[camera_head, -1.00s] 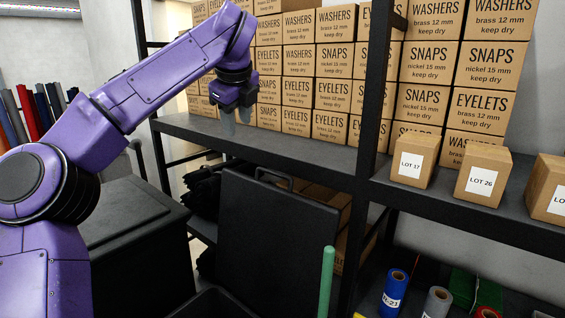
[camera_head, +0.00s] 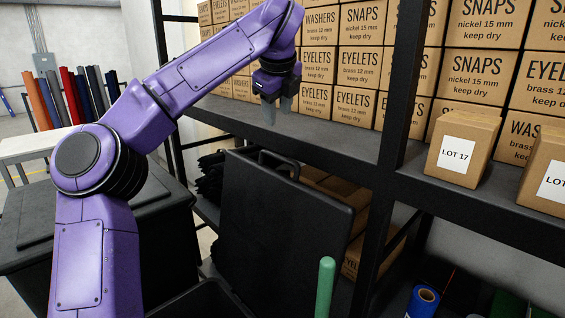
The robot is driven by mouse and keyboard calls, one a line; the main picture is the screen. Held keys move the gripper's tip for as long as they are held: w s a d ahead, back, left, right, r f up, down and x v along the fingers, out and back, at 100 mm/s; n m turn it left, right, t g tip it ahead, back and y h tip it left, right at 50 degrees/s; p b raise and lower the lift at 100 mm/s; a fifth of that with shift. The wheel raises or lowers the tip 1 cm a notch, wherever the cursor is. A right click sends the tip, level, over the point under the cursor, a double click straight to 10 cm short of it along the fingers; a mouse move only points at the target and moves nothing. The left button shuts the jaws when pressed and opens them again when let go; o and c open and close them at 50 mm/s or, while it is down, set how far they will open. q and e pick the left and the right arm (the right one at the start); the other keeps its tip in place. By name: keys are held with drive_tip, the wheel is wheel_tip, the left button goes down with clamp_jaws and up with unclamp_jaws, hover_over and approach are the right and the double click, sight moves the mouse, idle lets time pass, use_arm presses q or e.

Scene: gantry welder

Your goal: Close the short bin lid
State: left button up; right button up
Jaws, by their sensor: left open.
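The short bin's black lid (camera_head: 275,235) stands up, open, with a bar handle (camera_head: 292,163) at its top edge. The bin's body (camera_head: 205,302) shows only as a dark rim at the bottom edge of the head view; most of it is out of frame. My left gripper (camera_head: 277,108) is open and empty, fingers pointing down. In the picture it is above the lid's handle, in front of the shelf boxes, and apart from the lid. My right gripper is not in view.
A black shelving rack (camera_head: 330,138) with several labelled cartons stands behind the lid. A black bin with a shut lid (camera_head: 30,225) is at left, partly behind my left arm. A green upright rod (camera_head: 325,290) stands right of the open bin. Rolls (camera_head: 424,300) lie lower right.

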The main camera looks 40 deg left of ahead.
sight(278, 156)
use_arm(q)
drive_tip(key=x, duration=0.9)
drive_tip(key=d+x, duration=0.1)
drive_tip(key=x, duration=0.3)
drive_tip(key=shift+s+f, duration=0.25)
drive_tip(key=shift+f, duration=0.3)
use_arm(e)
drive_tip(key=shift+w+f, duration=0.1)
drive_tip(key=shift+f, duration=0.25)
use_arm(q)
drive_tip(key=shift+c, duration=0.2)
clamp_jaws()
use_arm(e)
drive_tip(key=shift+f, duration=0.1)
